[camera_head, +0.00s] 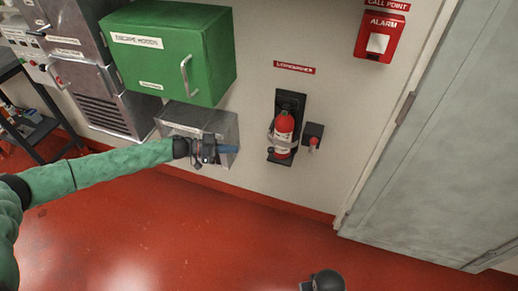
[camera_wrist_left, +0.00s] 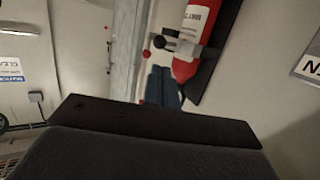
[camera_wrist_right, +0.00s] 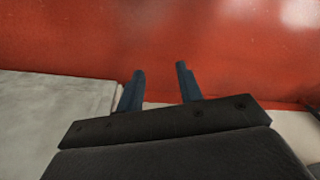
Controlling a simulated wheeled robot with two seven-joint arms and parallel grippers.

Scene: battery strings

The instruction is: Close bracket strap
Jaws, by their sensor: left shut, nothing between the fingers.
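A red fire extinguisher (camera_head: 284,124) stands upright in a black wall bracket (camera_head: 293,98); it also shows in the left wrist view (camera_wrist_left: 200,22). A grey bracket strap (camera_head: 281,142) shows at the extinguisher's body; in the left wrist view the strap (camera_wrist_left: 187,47) has dark parts at its left. I cannot tell whether its end is fastened. My left gripper (camera_head: 230,149) is shut and empty, left of the extinguisher and apart from it; its blue fingers show in the left wrist view (camera_wrist_left: 163,86). My right gripper (camera_wrist_right: 160,80) is open and empty, with red floor beyond it.
A small black wall box (camera_head: 315,130) with a red part is right of the bracket. A green cabinet (camera_head: 170,60) hangs above my left gripper, and a grey metal box (camera_head: 180,128) is behind it. A red alarm (camera_head: 379,38) and grey door (camera_head: 440,140) are at right.

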